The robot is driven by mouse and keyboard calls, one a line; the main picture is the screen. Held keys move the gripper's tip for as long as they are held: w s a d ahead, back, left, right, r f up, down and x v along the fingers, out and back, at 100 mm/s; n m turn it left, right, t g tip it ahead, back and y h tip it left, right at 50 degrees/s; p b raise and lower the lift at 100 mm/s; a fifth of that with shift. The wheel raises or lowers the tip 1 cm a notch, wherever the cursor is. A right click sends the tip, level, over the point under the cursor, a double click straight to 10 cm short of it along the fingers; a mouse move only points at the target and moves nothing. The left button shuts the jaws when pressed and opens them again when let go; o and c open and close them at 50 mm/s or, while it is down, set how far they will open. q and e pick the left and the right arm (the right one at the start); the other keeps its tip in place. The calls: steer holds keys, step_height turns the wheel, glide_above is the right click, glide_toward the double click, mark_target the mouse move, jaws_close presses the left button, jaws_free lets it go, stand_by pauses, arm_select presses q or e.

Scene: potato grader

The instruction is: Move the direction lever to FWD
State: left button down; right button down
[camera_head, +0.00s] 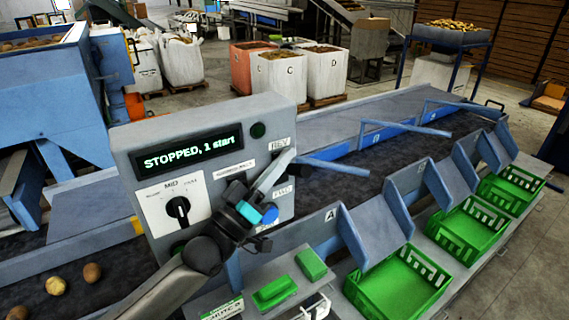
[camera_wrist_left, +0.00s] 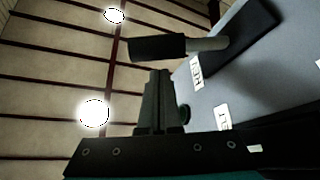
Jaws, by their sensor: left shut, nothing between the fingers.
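The grey control box (camera_head: 205,165) carries a lit display (camera_head: 188,151) reading "STOPPED, 1 start". Its REV label (camera_head: 280,144) is above its FWD label (camera_head: 283,191). My left gripper (camera_head: 288,157) is in front of this side of the box, shut and empty, with its fingertips near REV. In the left wrist view, the direction lever (camera_wrist_left: 160,48) shows a black handle on a grey rod, just beyond my shut fingers (camera_wrist_left: 157,76); touching cannot be told. The rod stands nearer the REV label (camera_wrist_left: 196,72) than FWD (camera_wrist_left: 222,116). In the head view I cannot make out the lever. My right gripper is out of view.
A black selector knob (camera_head: 178,208) and a dark green button (camera_head: 258,130) sit on the box. Behind it runs the dark conveyor belt (camera_head: 390,150) with blue diverter arms. Green crates (camera_head: 397,284) stand at the right. Potatoes (camera_head: 56,286) lie on the belt at left.

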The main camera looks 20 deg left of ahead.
arm_select(q)
steer(key=shift+s+d+f, duration=0.1)
steer(key=shift+d+f, duration=0.2)
steer(key=shift+f, duration=0.25)
steer(key=shift+f, duration=0.1)
steer(key=shift+s+d+f+m+h+b, duration=0.1)
steer(key=shift+m+h+b, duration=0.35)
steer(key=shift+m, duration=0.15)
